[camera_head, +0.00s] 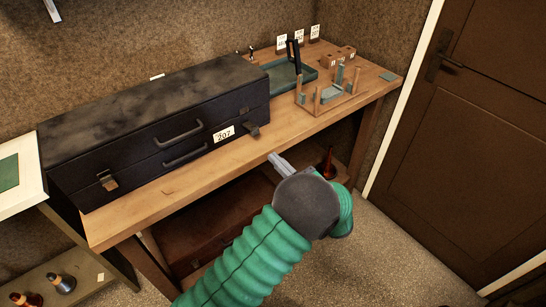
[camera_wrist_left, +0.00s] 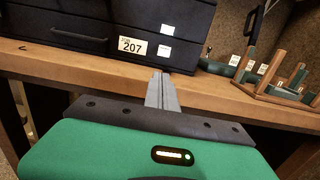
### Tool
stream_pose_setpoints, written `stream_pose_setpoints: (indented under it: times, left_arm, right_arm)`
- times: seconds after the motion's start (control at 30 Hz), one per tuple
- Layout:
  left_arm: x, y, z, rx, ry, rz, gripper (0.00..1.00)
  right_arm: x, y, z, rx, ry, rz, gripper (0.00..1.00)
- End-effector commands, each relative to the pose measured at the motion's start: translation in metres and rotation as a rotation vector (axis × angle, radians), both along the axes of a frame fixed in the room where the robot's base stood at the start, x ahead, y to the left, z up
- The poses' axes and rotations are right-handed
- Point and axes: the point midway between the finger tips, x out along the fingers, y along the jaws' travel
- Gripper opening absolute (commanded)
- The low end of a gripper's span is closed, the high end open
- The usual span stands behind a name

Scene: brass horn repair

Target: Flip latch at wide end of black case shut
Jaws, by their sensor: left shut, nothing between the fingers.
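The long black case (camera_head: 150,125) lies closed on the wooden bench, and it also shows in the left wrist view (camera_wrist_left: 60,25). A brass-coloured latch (camera_head: 107,181) is at the left part of its front. A dark latch (camera_head: 250,129) sticks out at the right part, beside the 207 label (camera_head: 224,134). In the left wrist view two bright plates (camera_wrist_left: 165,50) show right of the label. My left gripper (camera_head: 273,157) is shut and empty in front of the bench edge, below and right of the dark latch, apart from it. It also shows in the left wrist view (camera_wrist_left: 162,76).
The wooden bench (camera_head: 150,202) has a bare strip in front of the case. A green tray (camera_head: 283,76) and a wooden rack (camera_head: 335,98) stand to the right. Under the bench are a brown case (camera_head: 215,220) and a reddish bottle-like object (camera_head: 328,163).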

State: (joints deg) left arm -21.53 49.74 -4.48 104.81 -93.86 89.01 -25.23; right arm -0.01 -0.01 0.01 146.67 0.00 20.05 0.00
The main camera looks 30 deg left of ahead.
Motion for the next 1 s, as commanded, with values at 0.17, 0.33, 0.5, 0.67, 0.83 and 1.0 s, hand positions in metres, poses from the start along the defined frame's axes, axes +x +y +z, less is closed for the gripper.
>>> stream_pose_setpoints:
  times: [0.17, 0.33, 0.5, 0.67, 0.83, 1.0]
  left_arm:
    - [0.013, 0.036, 0.002, -0.001, -0.001, 0.006, 0.00]
    - [0.024, 0.062, 0.004, -0.002, -0.002, 0.004, 0.00]
    - [0.029, 0.072, 0.005, -0.002, 0.000, 0.001, 0.00]
    - [0.030, 0.073, 0.005, -0.002, 0.000, 0.001, 0.00]
    - [0.030, 0.073, 0.006, -0.003, 0.000, 0.001, 0.00]
    - [0.029, 0.072, 0.011, -0.021, 0.008, 0.000, 0.00]
  right_arm:
    - [0.000, 0.000, -0.002, 0.000, 0.000, 0.000, 0.00]
    - [0.000, 0.000, -0.003, 0.000, 0.000, 0.000, 0.00]
    - [0.000, 0.000, -0.003, 0.000, 0.000, 0.000, 0.00]
    - [0.000, 0.000, -0.003, 0.000, 0.000, 0.000, 0.00]
    - [0.000, 0.000, -0.002, 0.000, 0.000, 0.000, 0.00]
    - [0.000, 0.000, 0.006, 0.000, 0.000, 0.000, 0.00]
